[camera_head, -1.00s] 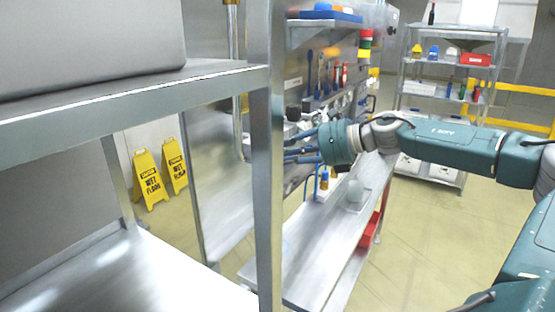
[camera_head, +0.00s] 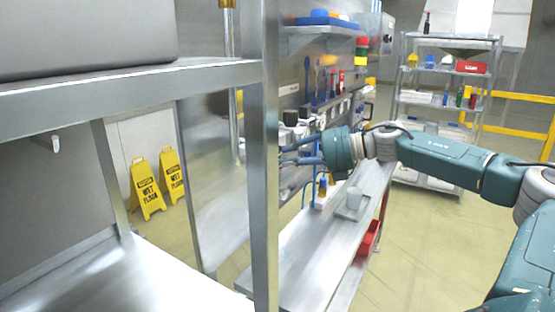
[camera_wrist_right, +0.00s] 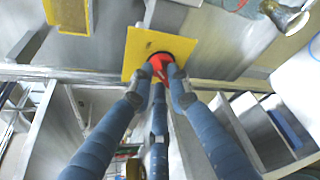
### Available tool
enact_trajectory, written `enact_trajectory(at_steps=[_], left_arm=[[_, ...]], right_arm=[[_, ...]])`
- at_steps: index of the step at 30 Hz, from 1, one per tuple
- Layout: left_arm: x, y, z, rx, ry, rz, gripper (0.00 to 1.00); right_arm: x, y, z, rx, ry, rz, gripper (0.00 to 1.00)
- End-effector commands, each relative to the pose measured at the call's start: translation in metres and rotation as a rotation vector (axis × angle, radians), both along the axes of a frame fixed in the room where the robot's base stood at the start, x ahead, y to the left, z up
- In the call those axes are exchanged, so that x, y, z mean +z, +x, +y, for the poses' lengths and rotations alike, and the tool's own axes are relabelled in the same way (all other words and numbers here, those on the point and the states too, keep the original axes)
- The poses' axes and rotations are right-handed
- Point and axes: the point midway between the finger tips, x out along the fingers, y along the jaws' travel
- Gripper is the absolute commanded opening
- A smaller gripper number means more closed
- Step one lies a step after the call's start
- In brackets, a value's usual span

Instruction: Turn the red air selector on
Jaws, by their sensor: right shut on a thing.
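The red air selector (camera_wrist_right: 161,63) is a small red knob on a square yellow plate (camera_wrist_right: 136,45) in the right wrist view. My right gripper (camera_wrist_right: 164,76) has its blue fingers closed around the knob, which partly hides it. In the head view the right gripper (camera_head: 292,153) reaches left to the wall panel, its fingertips at the edge of a metal post. The selector cannot be made out there. My left gripper is not in view.
A metal post (camera_head: 264,180) and shelf stand in front at left. Wet-floor signs (camera_head: 147,187) stand behind. Open floor lies at right.

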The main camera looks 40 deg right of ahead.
Motion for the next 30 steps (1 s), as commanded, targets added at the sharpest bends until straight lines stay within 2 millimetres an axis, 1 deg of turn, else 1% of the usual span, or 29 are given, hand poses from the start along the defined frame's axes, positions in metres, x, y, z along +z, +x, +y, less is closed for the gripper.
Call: enact_trajectory(at_steps=[1,5,6,8,16,20,23,25,30], left_arm=[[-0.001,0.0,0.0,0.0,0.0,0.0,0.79],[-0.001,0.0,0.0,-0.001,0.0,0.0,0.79],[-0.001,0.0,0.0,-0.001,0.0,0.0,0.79],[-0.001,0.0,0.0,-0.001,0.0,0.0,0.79],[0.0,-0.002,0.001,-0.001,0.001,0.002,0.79],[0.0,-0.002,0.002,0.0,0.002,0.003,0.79],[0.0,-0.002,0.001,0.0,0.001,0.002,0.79],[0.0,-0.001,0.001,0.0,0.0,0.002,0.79],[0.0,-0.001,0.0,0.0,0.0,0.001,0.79]], right_arm=[[-0.009,-0.002,0.004,0.011,0.0,0.018,0.0],[-0.009,-0.002,0.004,0.011,0.0,0.018,0.0],[-0.009,-0.002,0.004,0.012,-0.001,0.017,0.24],[-0.009,-0.002,0.004,0.012,0.0,0.016,0.35],[-0.004,-0.001,0.002,0.006,0.0,0.007,0.35],[-0.001,-0.005,-0.001,0.005,-0.001,0.005,0.35],[0.003,-0.015,-0.008,0.003,-0.002,0.005,0.35],[0.007,-0.025,-0.016,0.0,-0.003,0.003,0.35],[0.017,-0.057,-0.036,0.001,-0.002,0.003,0.35]])
